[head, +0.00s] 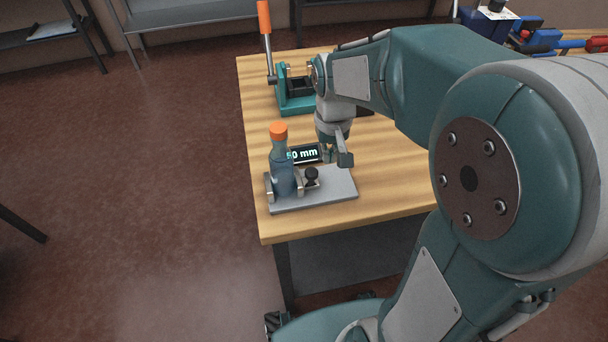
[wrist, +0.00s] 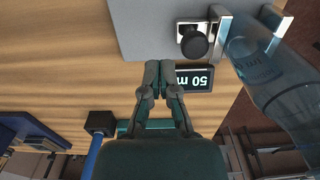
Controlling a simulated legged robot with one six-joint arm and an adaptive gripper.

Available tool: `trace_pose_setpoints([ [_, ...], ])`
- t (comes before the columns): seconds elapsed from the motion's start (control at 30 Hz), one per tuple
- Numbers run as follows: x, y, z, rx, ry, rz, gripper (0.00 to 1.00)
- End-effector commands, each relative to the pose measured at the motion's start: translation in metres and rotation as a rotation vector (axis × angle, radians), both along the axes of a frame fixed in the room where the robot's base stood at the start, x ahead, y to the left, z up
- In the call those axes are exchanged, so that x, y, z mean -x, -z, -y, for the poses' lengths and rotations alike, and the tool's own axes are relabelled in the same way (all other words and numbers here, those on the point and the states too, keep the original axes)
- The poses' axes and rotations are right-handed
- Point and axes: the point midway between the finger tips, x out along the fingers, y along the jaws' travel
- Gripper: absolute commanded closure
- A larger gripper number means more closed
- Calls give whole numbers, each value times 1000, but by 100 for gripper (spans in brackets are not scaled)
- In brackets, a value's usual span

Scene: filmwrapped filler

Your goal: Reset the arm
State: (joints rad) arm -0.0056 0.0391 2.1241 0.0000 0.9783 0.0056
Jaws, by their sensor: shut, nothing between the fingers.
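My gripper (wrist: 159,66) is shut and empty in the wrist view, its fingertips together just short of the edge of a grey plate (wrist: 145,35). In the head view my gripper (head: 328,153) points down over the wooden table, behind the plate (head: 335,192). A clear bluish bottle (head: 282,172) with an orange cap (head: 278,130) stands at the plate's left side. A black knob (head: 311,175) is beside it. A small display (head: 304,154) reading "50 mm" is partly hidden by the bottle in the head view. The wrist view also shows the knob (wrist: 194,42) and bottle (wrist: 275,75).
A teal fixture (head: 292,105) with an orange-handled lever (head: 265,35) stands behind my gripper, partly hidden by my arm. Blue and red items (head: 540,40) lie at the far right. The wooden tabletop (head: 395,170) is bare right of the plate. Grey shelves (head: 185,15) stand behind.

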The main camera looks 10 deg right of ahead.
Motion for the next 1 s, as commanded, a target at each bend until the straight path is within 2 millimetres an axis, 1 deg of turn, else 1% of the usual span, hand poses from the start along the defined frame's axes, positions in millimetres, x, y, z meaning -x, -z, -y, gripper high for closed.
trace_pose_setpoints([
  [0.1, 0, -8, 0, 0, 0, 2, 100],
  [0.2, 0, -11, 0, 0, 0, 1, 100],
  [0.73, 1, -13, 0, 0, 0, 6, 100],
  [0.87, 12, -27, 0, 0, 0, 49, 100],
  [1.0, 35, -48, 1, 0, 0, 127, 100],
])
